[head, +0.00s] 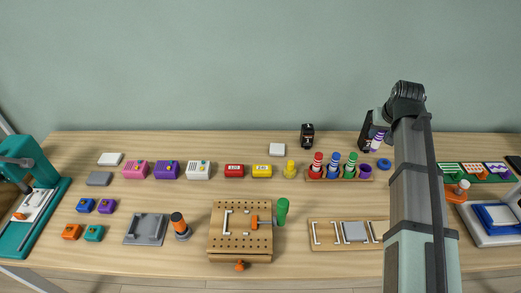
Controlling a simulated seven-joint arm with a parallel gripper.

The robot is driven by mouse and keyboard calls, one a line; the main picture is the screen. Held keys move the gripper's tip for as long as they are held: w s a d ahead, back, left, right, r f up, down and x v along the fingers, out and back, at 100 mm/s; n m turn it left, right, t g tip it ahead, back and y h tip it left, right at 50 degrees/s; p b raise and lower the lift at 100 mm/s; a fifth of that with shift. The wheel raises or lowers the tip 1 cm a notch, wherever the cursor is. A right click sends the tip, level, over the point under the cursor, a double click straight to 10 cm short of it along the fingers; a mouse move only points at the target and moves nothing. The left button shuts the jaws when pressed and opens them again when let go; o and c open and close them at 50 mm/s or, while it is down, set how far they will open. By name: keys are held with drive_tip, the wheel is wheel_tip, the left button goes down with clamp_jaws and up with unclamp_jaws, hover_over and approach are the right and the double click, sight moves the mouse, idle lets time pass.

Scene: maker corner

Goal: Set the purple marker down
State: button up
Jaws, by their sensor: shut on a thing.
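The purple marker (378,141), striped purple and white, is tilted in the jaws of my gripper (371,135). My gripper is shut on it and holds it above the back right part of the table; the arm hides part of the gripper. Below and to the left is a wooden rack (341,179) with a red striped marker (317,163), a blue striped one (334,163) and a green striped one (351,164) upright in coloured holders. A purple holder (365,172) at the rack's right end has no marker in it.
A blue round piece (384,164) lies right of the rack. A yellow piece (290,170) stands left of it, and a black object (307,134) behind. A board with white handles (325,235) lies in front.

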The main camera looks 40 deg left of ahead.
wheel_tip(320, 180, up, 3)
drive_tip(key=shift+f, duration=0.1)
drive_tip(key=s+a+n, duration=0.1)
drive_tip(key=s+a, duration=0.3)
drive_tip(key=a, duration=1)
drive_tip(key=shift+n+g, duration=0.3)
drive_tip(key=shift+n+y, duration=0.4)
drive_tip(key=shift+n, duration=0.3)
drive_tip(key=s+a, duration=0.2)
drive_tip(key=a, duration=0.2)
drive_tip(key=s+a, duration=0.2)
drive_tip(key=a, duration=0.2)
drive_tip(key=s+a, duration=0.2)
drive_tip(key=a, duration=0.2)
drive_tip(key=shift+s+a, duration=0.15)
drive_tip(key=shift+s, duration=0.05)
drive_tip(key=s+a+n, duration=0.1)
drive_tip(key=s+a, duration=0.8)
drive_tip(key=a, duration=0.3)
drive_tip(key=shift+n+g, duration=0.3)
drive_tip(key=shift+g, duration=0.1)
drive_tip(key=shift+s+f, duration=0.2)
drive_tip(key=shift+f, duration=7.85)
drive_tip(key=o, duration=1)
drive_tip(key=shift+f, duration=0.15)
drive_tip(key=shift+o, duration=0.2)
